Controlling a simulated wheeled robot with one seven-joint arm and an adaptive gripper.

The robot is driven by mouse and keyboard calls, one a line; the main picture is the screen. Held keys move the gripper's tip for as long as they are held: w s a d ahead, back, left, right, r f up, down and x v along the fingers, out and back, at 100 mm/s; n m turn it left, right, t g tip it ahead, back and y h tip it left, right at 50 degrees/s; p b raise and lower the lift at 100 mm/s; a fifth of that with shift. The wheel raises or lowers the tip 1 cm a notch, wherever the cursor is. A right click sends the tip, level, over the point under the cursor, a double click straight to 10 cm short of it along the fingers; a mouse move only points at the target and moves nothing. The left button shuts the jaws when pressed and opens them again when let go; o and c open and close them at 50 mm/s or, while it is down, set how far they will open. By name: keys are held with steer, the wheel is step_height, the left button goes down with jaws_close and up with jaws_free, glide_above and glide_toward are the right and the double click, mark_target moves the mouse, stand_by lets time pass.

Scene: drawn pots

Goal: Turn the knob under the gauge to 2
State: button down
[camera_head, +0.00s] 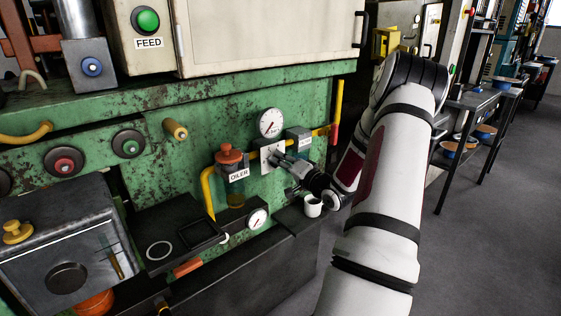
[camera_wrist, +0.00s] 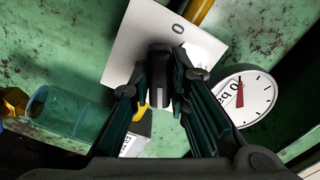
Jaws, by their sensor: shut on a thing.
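The round white gauge (camera_head: 270,122) is on the green panel, and it also shows at the right in the wrist view (camera_wrist: 250,100). Below it is a white square plate (camera_head: 264,158); in the wrist view the plate (camera_wrist: 126,50) shows a 0 near its far edge. The dark knob (camera_wrist: 159,72) stands on this plate, between my fingers. My gripper (camera_wrist: 162,88) is shut on the knob; in the head view my gripper (camera_head: 283,162) reaches the plate from the right. A pale mark shows on the knob. The other numbers are hidden behind my fingers.
The oiler (camera_head: 232,170) with its orange cap stands close left of the plate. A yellow pipe (camera_head: 207,190) and a small grey box (camera_head: 299,143) are close by. A lower gauge (camera_head: 258,218) and a white cup (camera_head: 312,206) are below my gripper.

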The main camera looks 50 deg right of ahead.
steer(key=n, duration=0.4)
steer(key=shift+n, duration=0.3)
steer(key=n+b, duration=0.1)
steer(key=n, duration=0.3)
steer(key=shift+f+n, duration=0.1)
steer(key=shift+n, duration=0.2)
steer(key=n+b, duration=0.3)
steer(key=n, duration=0.2)
steer(key=shift+n+b, duration=1.05)
steer(key=shift+n, duration=0.45)
steer(key=c, duration=1.5)
jaws_free()
steer(key=shift+s, duration=0.1)
